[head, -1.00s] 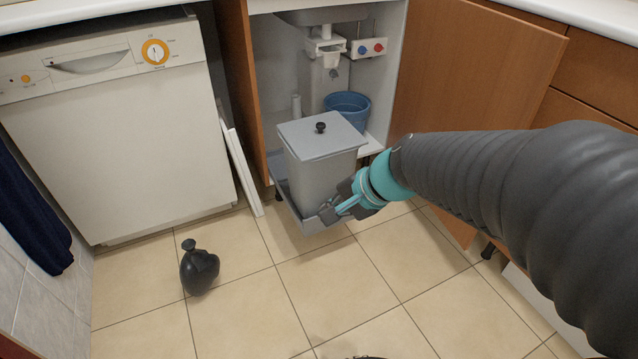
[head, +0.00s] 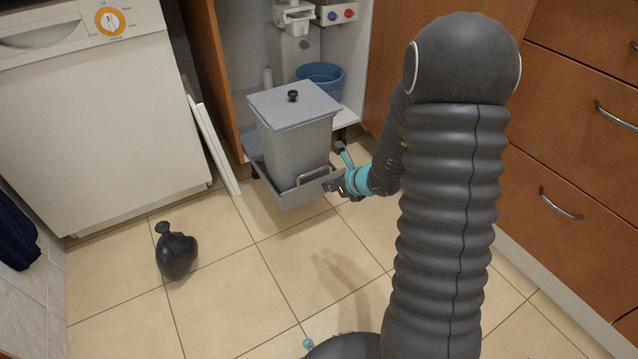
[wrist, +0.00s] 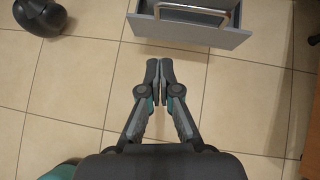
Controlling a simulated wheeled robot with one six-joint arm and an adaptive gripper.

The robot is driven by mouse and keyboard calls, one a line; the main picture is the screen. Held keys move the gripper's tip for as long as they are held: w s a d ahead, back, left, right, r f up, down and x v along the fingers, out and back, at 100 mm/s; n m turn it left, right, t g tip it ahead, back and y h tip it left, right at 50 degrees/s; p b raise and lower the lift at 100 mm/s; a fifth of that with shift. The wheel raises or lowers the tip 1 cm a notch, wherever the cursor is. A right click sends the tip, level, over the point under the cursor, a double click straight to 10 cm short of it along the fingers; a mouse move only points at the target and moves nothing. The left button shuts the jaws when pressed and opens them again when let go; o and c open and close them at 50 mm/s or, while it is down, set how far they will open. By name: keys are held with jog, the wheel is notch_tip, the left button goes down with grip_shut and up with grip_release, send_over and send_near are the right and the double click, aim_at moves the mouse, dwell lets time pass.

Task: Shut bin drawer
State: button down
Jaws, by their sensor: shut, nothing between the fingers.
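The bin drawer (head: 287,198) is a grey pull-out tray with a metal handle (head: 313,177) on its front. It sticks out of the open cupboard under the sink. A grey lidded bin (head: 297,137) stands in it. In the wrist view the drawer front (wrist: 190,32) and its handle (wrist: 195,12) show at the top. My gripper (wrist: 160,65) is shut and empty, a short way in front of the drawer front and apart from it. In the head view my gripper (head: 338,185) is by the right end of the drawer front; whether it touches cannot be told there.
A black bulbous object (head: 176,252) stands on the tiles at the left. An open cupboard door is on the right, partly behind my arm. A white panel (head: 213,145) leans beside the dishwasher (head: 100,120). A blue bucket (head: 321,78) stands inside the cupboard. The floor before the drawer is clear.

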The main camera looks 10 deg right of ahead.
jog(key=w+a+r+b+x, duration=0.1)
jog(key=r+x, duration=0.1)
jog(key=x, duration=1)
jog(key=shift+w, duration=0.25)
jog(key=shift+w, duration=0.1)
